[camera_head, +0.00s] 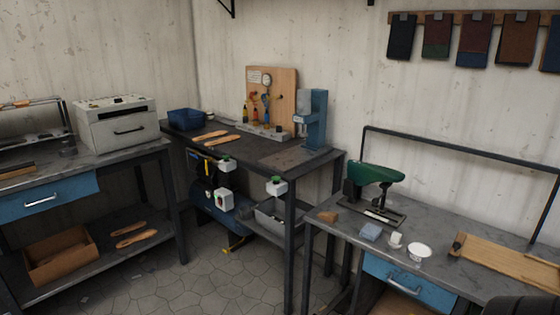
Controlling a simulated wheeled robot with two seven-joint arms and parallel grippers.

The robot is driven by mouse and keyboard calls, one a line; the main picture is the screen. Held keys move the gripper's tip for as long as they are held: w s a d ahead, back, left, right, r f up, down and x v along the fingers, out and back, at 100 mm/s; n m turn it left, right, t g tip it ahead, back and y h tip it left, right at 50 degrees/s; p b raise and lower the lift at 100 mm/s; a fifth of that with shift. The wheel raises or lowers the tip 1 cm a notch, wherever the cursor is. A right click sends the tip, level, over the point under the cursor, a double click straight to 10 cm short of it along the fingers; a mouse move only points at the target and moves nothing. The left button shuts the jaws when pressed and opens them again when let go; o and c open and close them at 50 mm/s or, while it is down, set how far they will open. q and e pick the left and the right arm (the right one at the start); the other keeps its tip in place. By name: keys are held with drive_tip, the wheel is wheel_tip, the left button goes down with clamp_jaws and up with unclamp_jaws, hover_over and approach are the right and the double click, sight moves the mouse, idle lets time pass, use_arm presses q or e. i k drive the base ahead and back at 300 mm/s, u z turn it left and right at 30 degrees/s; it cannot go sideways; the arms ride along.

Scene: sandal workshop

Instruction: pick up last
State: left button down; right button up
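A dark green, smooth, shoe-shaped piece (376,173), which looks like the last, sits raised on a black metal stand (371,210). The stand is on the grey right workbench (470,275). The green piece lies lengthwise, its narrower end to the right, and nothing grips it. Neither of my grippers can be made out in this view.
Around the stand are a brown block (328,217), a blue-grey block (371,231), a white cup (395,240), a white dish (419,251) and a wooden board (512,263). A black frame rail (460,145) rises behind. A dark shape cuts into the bottom right corner.

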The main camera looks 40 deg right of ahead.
sight(363, 174)
drive_tip(key=z, duration=0.5)
drive_tip(key=i, duration=2.5)
drive_tip(key=z, duration=1.15)
